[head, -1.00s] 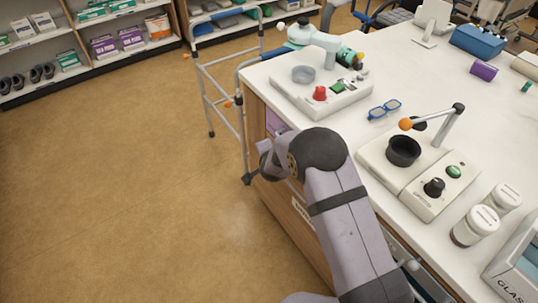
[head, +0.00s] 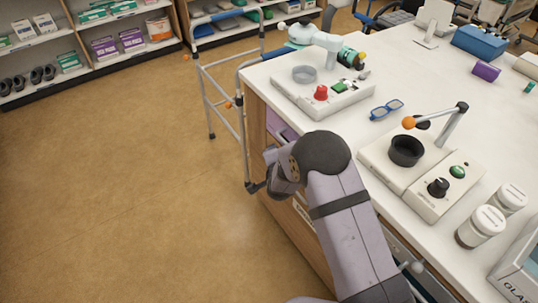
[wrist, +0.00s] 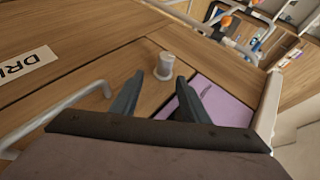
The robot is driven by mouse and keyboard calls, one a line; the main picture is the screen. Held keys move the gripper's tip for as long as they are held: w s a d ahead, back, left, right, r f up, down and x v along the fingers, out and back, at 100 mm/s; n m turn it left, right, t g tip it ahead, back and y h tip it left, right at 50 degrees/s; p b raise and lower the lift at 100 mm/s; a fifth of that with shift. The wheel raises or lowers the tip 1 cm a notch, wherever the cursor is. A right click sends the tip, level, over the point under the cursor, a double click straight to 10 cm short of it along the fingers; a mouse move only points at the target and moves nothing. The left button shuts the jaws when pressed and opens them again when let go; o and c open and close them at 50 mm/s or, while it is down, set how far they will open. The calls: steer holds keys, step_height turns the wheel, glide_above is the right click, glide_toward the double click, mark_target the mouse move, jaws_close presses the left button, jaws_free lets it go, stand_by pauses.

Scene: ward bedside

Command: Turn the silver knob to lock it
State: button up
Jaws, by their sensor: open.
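The silver knob (wrist: 165,67) is a small round pale-metal piece on the wooden front of the bedside unit, seen in the wrist view. My gripper (wrist: 160,77) is open, with its two dark fingers pointing toward the knob. The knob appears just beyond the fingertips, between them; contact cannot be made out. In the head view, my arm hides the knob and the fingers.
A purple panel (wrist: 222,100) lies right of the knob. A pale bar handle (wrist: 55,118) and a lettered label (wrist: 28,66) are to the left. A walker (head: 222,105) stands beside the unit. Devices and jars crowd the white top (head: 425,75).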

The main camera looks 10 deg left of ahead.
steer(key=shift+w+a+f+m+t+y+b, duration=0.15)
steer(key=shift+w+a+f+t+y+b, duration=0.35)
steer(key=shift+w, duration=0.25)
steer(key=shift+w+a+f+m+t+y+b, duration=0.1)
steer(key=shift+w+a+f+t+y+b, duration=0.25)
steer(key=shift+w+a+f+y, duration=0.35)
steer(key=shift+w+a+f+m+t+y+b, duration=0.15)
steer(key=shift+w+a+f+t+y+b, duration=0.25)
steer(key=shift+w, duration=0.45)
steer(key=shift+c, duration=0.5)
jaws_close()
